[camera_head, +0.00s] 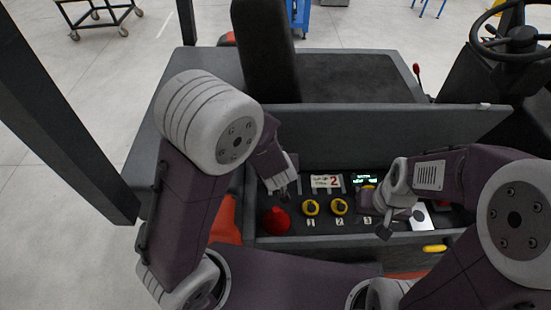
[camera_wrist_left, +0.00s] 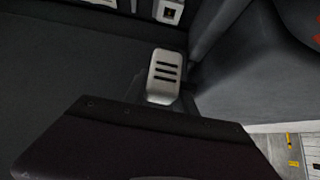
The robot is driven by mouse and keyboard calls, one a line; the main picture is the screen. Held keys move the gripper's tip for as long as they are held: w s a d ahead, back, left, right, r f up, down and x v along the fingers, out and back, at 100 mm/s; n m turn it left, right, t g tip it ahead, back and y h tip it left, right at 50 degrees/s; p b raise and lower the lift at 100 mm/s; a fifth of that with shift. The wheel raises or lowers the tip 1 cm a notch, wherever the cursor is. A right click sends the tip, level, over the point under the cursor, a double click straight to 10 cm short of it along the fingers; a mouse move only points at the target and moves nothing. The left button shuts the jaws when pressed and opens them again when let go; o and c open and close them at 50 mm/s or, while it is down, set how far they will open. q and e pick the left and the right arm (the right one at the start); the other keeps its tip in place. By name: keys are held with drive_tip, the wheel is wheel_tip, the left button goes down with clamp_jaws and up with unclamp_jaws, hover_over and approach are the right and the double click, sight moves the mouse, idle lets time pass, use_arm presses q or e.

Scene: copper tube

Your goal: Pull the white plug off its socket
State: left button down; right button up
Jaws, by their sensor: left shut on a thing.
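My left gripper (camera_head: 282,190) reaches down to the left part of the control panel, behind the red button, and is shut. The white plug cannot be made out clearly; the gripper's pale parts and dark fingers cover the place where it grips. In the left wrist view, a pale grey block with dark slots (camera_wrist_left: 163,75) shows beyond my dark gripper body, and a small white fitting (camera_wrist_left: 168,11) is at the top edge. My right gripper (camera_head: 385,230) hangs over the right part of the panel; its finger gap is not clear.
A grey raised lid (camera_head: 390,135) stands behind. A dark post (camera_head: 65,120) is at left, a steering wheel (camera_head: 515,38) at right.

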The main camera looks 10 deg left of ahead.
use_arm(q)
drive_tip(key=shift+r+p, duration=0.85)
drive_tip(key=shift+r, duration=0.1)
